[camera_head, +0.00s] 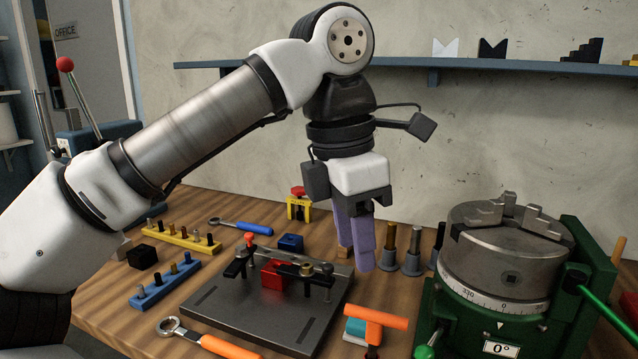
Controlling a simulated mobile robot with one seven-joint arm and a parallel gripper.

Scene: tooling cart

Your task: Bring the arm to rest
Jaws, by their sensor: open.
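My gripper (358,245) has purple fingers pointing down and is open and empty. It hangs in the air at the picture's middle, in front of the back part of the wooden bench (110,310). My white and grey arm reaches in from the left edge, bent at the elbow above the gripper. Below and left of the fingers is a dark fixture plate (225,300) with a red block (274,274) under black clamps. How far the fingers are from the plate cannot be told.
A green rotary table with a grey chuck (508,260) stands at the right. Grey-based posts (413,250) stand right of the fingers. An orange-handled tool (375,318) is in front. Yellow (181,238) and blue (165,285) peg racks lie left. A shelf (520,68) runs along the wall.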

